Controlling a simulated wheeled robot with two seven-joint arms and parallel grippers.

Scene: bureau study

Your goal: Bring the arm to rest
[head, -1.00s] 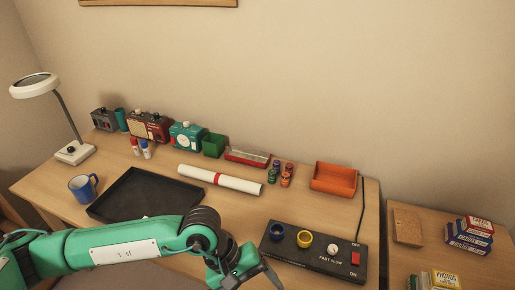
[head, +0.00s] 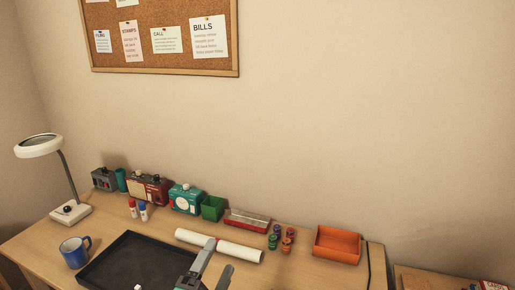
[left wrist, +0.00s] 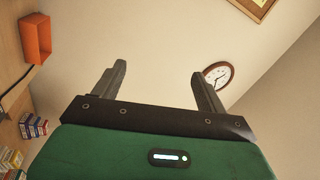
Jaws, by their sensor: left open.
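My left gripper (head: 214,268) shows at the bottom middle of the head view, in front of the white paper roll and the right end of the black tray. In the left wrist view its two fingers (left wrist: 158,90) stand wide apart with nothing between them. Beyond them are the bare wall and a round clock (left wrist: 218,75). The rest of my left arm is below the head view's edge. My right gripper is not in view.
The desk holds a black tray (head: 97,273), a white paper roll (head: 240,252), a blue mug (head: 75,251), a lamp (head: 70,212) and an orange bin (head: 337,245). A cork board (head: 160,63) hangs above. The wall in between is clear.

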